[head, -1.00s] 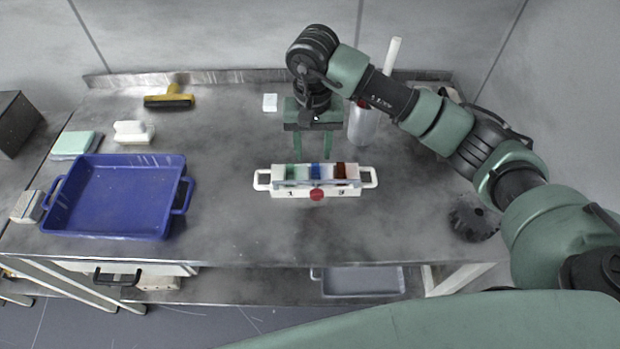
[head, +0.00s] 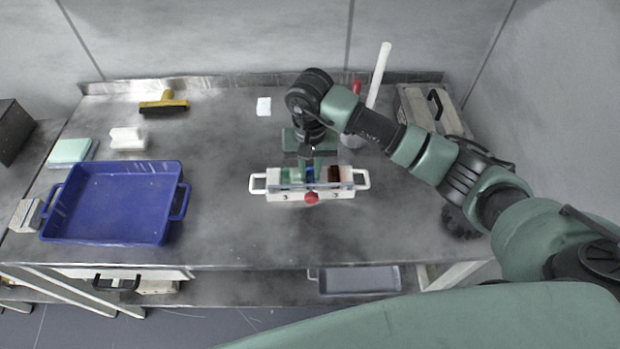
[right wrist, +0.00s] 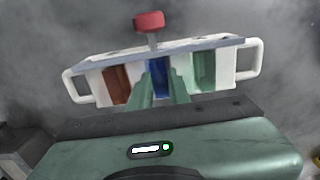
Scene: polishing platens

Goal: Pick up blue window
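A white holder (head: 285,194) with two side handles stands on the steel table, with a red knob (head: 311,198) at its front. It holds a green window, a blue window (head: 310,174) in the middle slot and a red-brown window (head: 336,174). In the right wrist view the blue window (right wrist: 160,80) stands between the red-brown (right wrist: 117,84) and green (right wrist: 204,70) ones. My right gripper (right wrist: 161,88) points down at the middle slot, its fingers apart on either side of the blue window. Whether they touch it is unclear. My left gripper is out of view.
A blue tray (head: 115,235) sits at the left, with sponge-like blocks nearby. A yellow-handled squeegee (head: 163,103) lies at the back. A white stick (head: 379,75) rises behind my right arm. The table is clear between tray and holder.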

